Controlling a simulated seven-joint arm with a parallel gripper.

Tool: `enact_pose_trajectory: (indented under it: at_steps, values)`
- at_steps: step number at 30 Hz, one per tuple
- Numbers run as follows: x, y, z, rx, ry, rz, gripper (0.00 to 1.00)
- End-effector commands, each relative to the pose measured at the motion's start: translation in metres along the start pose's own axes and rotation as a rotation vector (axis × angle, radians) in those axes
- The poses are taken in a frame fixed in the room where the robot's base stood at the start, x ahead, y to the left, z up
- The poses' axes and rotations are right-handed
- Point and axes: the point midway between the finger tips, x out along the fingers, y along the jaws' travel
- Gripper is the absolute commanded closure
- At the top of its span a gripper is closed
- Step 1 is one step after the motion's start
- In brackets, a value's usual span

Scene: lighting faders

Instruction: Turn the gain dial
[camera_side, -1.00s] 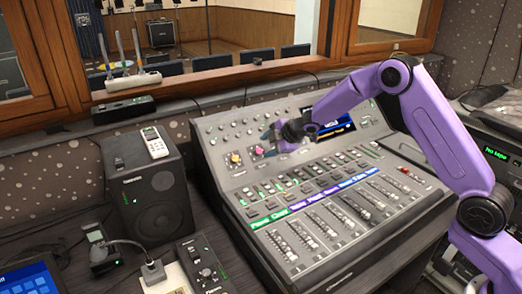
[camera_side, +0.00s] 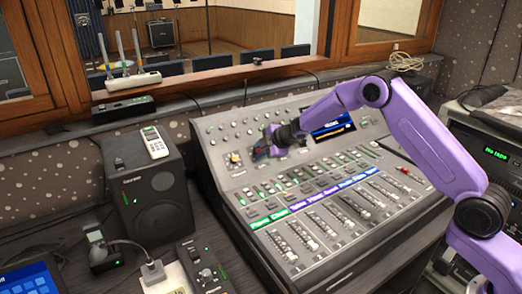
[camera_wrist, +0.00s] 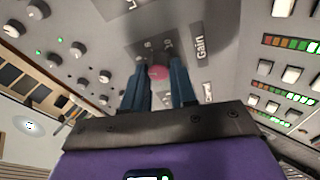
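The gain dial (camera_wrist: 158,72) is a small pink-red knob on the mixing console's sloped upper panel. In the wrist view it lies between my gripper's two blue fingers, near their tips, beside a dark label plate reading "Gain" (camera_wrist: 201,46). My gripper (camera_wrist: 158,68) has its fingers apart, one on each side of the dial. I cannot tell whether they touch it.
A yellow knob (camera_side: 235,158) sits just left of my gripper. The console (camera_side: 300,185) has rows of buttons, coloured level lights and faders (camera_side: 310,235) below, and a lit screen (camera_side: 333,130) to the right. A black speaker (camera_side: 150,190) stands at the left.

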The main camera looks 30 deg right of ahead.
Motion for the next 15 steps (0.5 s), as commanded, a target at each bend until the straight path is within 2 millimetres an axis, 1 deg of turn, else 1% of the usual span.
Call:
enact_pose_trajectory:
  at_steps: [8,15]
  values:
    - [-0.0003,0.0013,-0.0004,0.016,0.001,0.006,1.0]
    - [-0.0004,0.0017,-0.0015,0.077,0.0,0.02,1.0]
